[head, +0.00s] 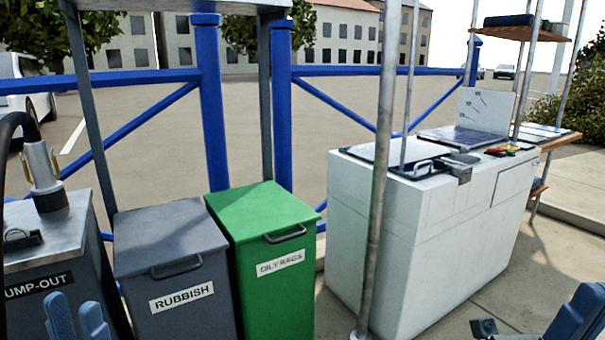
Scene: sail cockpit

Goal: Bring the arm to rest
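My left gripper (75,306) shows at the bottom left edge, in front of the dark pump-out cabinet (45,262). Its two blue fingers point up and stand apart, with nothing seen between them. The rest of that arm is below the picture. At the bottom right corner a blue and dark part of my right arm (575,320) shows.
A grey rubbish bin (180,235) and a green oily rags bin (262,212) stand closed beside the cabinet. A metal pole (378,200) rises before a white counter unit (405,240). A blue railing (209,100) runs behind. Paving at the lower right is bare.

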